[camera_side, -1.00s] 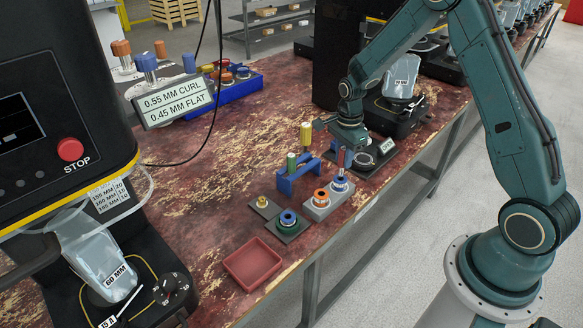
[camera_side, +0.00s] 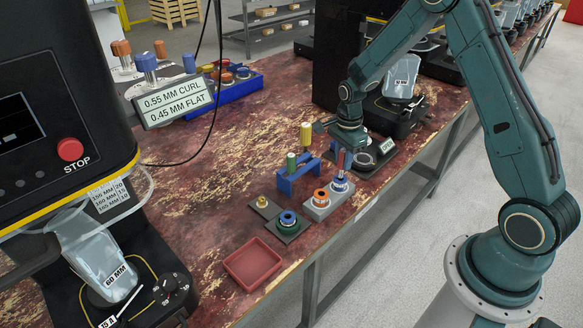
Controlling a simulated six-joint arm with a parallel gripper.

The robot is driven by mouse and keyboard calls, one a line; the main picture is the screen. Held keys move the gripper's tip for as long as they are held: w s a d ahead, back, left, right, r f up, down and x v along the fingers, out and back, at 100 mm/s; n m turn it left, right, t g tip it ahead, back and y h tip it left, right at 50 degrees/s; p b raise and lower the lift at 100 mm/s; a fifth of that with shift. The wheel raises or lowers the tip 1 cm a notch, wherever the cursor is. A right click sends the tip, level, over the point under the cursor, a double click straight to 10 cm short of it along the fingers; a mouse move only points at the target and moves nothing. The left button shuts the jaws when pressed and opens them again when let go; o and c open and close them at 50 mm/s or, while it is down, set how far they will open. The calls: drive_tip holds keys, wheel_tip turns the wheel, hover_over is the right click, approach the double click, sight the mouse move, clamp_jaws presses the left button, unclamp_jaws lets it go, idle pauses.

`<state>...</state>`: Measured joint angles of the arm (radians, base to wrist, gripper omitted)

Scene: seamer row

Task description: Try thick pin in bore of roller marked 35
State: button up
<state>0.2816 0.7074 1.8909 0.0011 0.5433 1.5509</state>
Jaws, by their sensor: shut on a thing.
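My gripper (camera_side: 342,150) is shut on a slim pin with a reddish part (camera_side: 341,158) and holds it above the blue roller (camera_side: 339,184). The pin's lower end is close to the roller's top; I cannot tell whether it enters the bore. The blue roller and an orange roller (camera_side: 321,197) sit on a grey block (camera_side: 318,213). A green roller with a blue centre (camera_side: 288,219) sits on a dark plate (camera_side: 292,237). No roller number is legible. A blue rack (camera_side: 286,186) stands behind, with a green-topped pin (camera_side: 291,161) and a yellow-topped pin (camera_side: 306,133).
A small brass piece (camera_side: 262,202) sits on a dark pad left of the rack. An empty red tray (camera_side: 252,264) lies near the table's front edge. Seamer machines stand left and behind.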

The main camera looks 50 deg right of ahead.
drive_tip(key=shift+f, duration=0.3)
idle(1.0)
drive_tip(key=shift+r, duration=0.2)
drive_tip(key=shift+r, duration=1.15)
drive_tip(key=shift+r, duration=0.4)
drive_tip(key=shift+r, duration=0.35)
drive_tip(key=shift+r, duration=0.45)
